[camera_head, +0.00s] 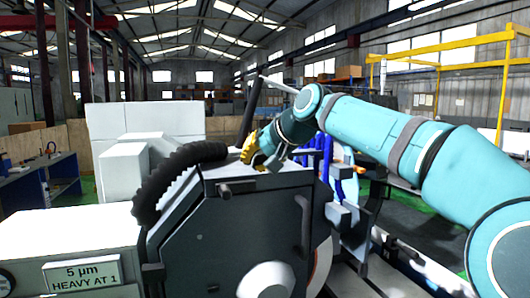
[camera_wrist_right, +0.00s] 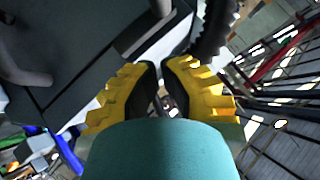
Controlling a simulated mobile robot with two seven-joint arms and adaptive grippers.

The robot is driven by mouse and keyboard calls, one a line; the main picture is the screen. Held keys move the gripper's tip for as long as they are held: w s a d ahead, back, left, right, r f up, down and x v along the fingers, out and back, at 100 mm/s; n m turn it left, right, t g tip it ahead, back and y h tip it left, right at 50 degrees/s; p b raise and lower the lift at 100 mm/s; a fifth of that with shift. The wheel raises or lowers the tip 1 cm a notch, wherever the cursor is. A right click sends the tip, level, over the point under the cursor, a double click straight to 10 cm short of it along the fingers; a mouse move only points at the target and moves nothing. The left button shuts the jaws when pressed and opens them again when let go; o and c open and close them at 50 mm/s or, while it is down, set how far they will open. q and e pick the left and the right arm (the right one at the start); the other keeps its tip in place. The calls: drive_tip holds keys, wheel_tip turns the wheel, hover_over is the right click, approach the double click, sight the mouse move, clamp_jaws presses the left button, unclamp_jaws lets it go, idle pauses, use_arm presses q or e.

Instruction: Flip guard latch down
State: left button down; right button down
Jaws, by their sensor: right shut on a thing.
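The dark grey wheel guard (camera_head: 225,232) stands in the middle of the head view, with part of the grinding wheel showing at its lower right. My right gripper (camera_head: 247,152) is at the guard's top edge, with its yellow fingers around a small part there, which I take for the guard latch. The wrist view shows the yellow fingers (camera_wrist_right: 162,72) close together over the dark guard (camera_wrist_right: 75,60). The latch is mostly hidden between the fingers, so its angle cannot be told. My left gripper is out of view.
A black corrugated hose (camera_head: 170,178) curves up to the guard's left side. A dark upright bar (camera_head: 250,108) rises just behind my right gripper. Blue hoses (camera_head: 322,158) lie to its right. A white machine housing (camera_head: 90,235) with a label plate fills the lower left.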

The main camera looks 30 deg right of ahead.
sight(229, 187)
drive_tip(key=w+f, duration=0.1)
drive_tip(key=w+a+f, duration=0.2)
drive_tip(key=f, duration=0.1)
drive_tip(key=shift+f, duration=0.1)
drive_tip(key=shift+a+f+b, duration=0.3)
drive_tip(key=shift+a+f, duration=0.1)
drive_tip(key=shift+f, duration=0.15)
drive_tip(key=shift+a, duration=0.1)
drive_tip(key=shift+h+p, duration=0.3)
drive_tip(key=shift+p, duration=0.05)
